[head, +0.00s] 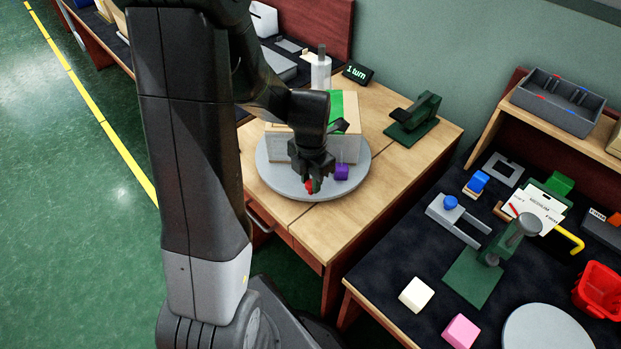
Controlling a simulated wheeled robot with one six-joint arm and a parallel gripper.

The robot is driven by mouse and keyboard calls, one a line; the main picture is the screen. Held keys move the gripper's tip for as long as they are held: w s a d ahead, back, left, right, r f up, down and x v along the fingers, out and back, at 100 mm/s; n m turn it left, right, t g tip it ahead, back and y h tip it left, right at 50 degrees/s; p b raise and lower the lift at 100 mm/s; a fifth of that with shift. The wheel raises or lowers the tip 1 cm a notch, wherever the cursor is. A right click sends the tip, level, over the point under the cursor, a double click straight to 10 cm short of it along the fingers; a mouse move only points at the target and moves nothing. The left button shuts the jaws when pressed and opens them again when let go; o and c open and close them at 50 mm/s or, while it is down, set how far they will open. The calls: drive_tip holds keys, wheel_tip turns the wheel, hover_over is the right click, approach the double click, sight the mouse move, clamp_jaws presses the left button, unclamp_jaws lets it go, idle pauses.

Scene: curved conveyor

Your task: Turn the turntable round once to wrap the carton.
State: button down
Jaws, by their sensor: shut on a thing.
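The round grey turntable (352,180) lies on the wooden table. A pale carton (346,150) stands on it, with a green band (337,108) over its top, partly hidden behind my arm. My gripper (311,183) points down at the turntable's front edge and is shut on a small red knob (310,188), mostly hidden by the fingers. A purple block (341,172) sits on the turntable just right of my gripper, in front of the carton. A small sign (358,73) behind reads "1 turn".
A white bottle-like post (320,72) stands behind the carton. A dark green tape dispenser-like device (413,118) stands right of the turntable. A dark bench (385,270) at the right holds a green press (490,265), blocks and a red basket (598,290). Bare wood surrounds the turntable's right side.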

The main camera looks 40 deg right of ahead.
drive_tip(key=shift+r, duration=0.1)
drive_tip(key=c, duration=1.1)
unclamp_jaws()
wheel_tip(320, 180, up, 14)
drive_tip(key=shift+f+p, duration=0.15)
drive_tip(key=shift+p, duration=0.35)
wheel_tip(320, 180, down, 14)
drive_tip(key=shift+r+b, duration=0.1)
drive_tip(key=shift+b, duration=0.45)
